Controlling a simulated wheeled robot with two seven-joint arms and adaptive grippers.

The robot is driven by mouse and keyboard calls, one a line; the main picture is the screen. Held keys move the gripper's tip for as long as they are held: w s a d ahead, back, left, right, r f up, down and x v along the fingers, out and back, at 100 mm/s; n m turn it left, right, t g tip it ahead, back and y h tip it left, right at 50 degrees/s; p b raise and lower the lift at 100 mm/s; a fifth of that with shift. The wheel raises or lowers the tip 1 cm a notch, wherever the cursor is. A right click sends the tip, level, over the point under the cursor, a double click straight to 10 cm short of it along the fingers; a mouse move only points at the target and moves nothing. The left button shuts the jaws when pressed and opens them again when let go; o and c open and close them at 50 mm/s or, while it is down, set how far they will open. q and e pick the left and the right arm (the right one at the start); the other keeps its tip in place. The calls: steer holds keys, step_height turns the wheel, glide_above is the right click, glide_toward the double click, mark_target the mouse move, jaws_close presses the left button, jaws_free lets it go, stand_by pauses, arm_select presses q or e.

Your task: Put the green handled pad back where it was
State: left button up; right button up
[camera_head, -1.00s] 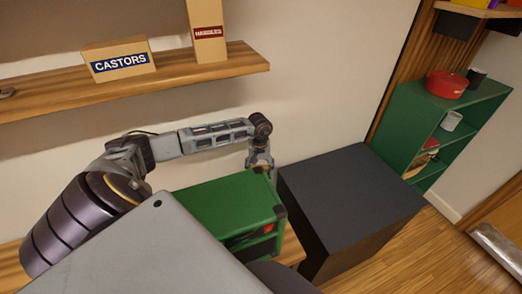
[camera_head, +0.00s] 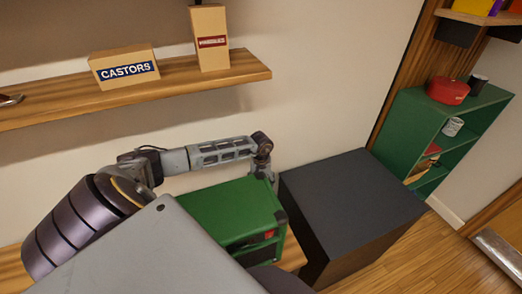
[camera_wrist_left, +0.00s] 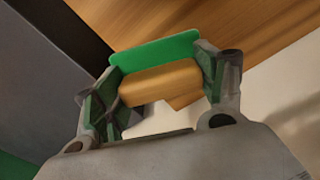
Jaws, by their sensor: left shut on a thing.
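In the left wrist view my left gripper (camera_wrist_left: 157,66) is shut on the green handled pad (camera_wrist_left: 155,50). A bright green strip spans between the two fingertips, with a tan part just below it. In the head view the end of my left arm (camera_head: 265,176) drops behind the green box-shaped cabinet (camera_head: 225,207), so the fingers and the pad are hidden there. My right gripper is not in view.
A dark block (camera_head: 350,195) stands right of the green cabinet. A green shelf unit (camera_head: 415,130) with a red pot (camera_head: 447,90) stands at the right.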

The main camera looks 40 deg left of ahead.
arm_select(q)
steer(key=shift+f, duration=0.35)
steer(key=shift+f, duration=0.1)
steer(key=shift+f+p, duration=0.3)
steer(key=shift+f, duration=1.5)
steer(key=shift+f, duration=0.15)
steer(key=o, duration=1)
steer(key=shift+r, duration=0.2)
